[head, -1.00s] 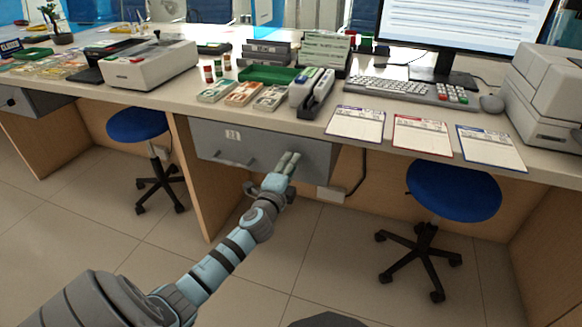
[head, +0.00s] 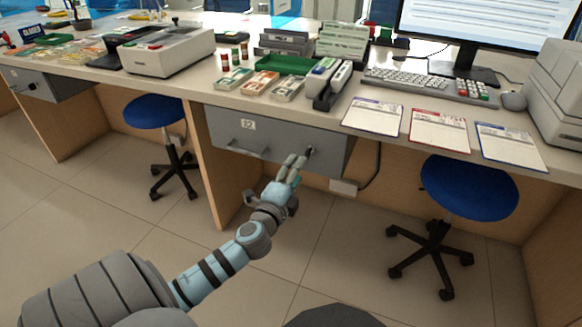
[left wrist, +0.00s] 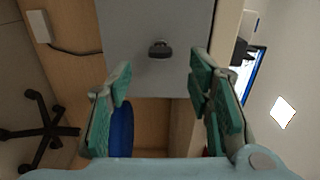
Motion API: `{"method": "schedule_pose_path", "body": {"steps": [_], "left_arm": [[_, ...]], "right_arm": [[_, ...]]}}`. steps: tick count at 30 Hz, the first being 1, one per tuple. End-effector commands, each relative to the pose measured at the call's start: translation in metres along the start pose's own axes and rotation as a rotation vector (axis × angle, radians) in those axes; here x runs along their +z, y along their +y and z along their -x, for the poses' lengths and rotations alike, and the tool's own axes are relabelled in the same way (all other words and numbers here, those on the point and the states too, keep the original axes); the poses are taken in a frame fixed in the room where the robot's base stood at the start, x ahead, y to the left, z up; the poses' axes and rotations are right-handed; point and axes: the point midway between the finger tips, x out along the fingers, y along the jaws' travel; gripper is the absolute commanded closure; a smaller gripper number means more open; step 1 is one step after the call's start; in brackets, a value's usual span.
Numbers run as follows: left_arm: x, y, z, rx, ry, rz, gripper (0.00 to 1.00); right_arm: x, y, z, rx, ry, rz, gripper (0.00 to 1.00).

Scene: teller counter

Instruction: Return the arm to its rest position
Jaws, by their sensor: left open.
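My left gripper (head: 292,168) is in front of the right part of the grey drawer (head: 222,128) under the counter. It is open with nothing between its fingers. The drawer looks closed; it has a bar handle (head: 247,150) and a white number label. A small dark lock or key (head: 308,152) sticks out of the drawer front, just right of the fingertips. The left wrist view shows the two green finger pads apart (left wrist: 162,88), with the dark knob-like piece (left wrist: 160,49) on the drawer front (left wrist: 130,20) beyond them, clear of both pads. My right gripper is not in view.
A blue stool (head: 468,188) stands at right and another blue stool (head: 153,111) at left. The counter (head: 395,145) holds banknote stacks, a green tray (head: 284,65), forms, a keyboard (head: 425,83) and machines. The floor (head: 130,225) before the drawer is clear.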

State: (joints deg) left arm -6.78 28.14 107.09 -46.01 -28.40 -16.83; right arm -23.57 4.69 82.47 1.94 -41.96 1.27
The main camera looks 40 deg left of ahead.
Motion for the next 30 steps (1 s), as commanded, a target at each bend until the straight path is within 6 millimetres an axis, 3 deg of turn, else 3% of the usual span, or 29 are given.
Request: {"method": "schedule_pose_path", "body": {"steps": [3,7,25,28,29,30], "left_arm": [[0.000,0.001,0.029,0.002,0.001,-0.003,0.53],[0.000,0.000,0.045,0.000,0.000,-0.001,0.53],[0.002,0.002,0.048,0.008,-0.007,0.031,0.53],[0.013,0.036,0.047,0.110,-0.050,0.154,0.53],[0.018,0.054,0.049,0.161,-0.074,0.207,0.53],[0.024,0.086,0.055,0.243,-0.116,0.292,0.53]], "right_arm": [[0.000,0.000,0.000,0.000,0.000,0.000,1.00],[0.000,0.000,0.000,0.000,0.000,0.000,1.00],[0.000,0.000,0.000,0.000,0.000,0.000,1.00],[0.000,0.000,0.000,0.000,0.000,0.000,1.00],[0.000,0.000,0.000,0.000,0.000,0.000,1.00],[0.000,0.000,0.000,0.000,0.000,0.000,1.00]]}}
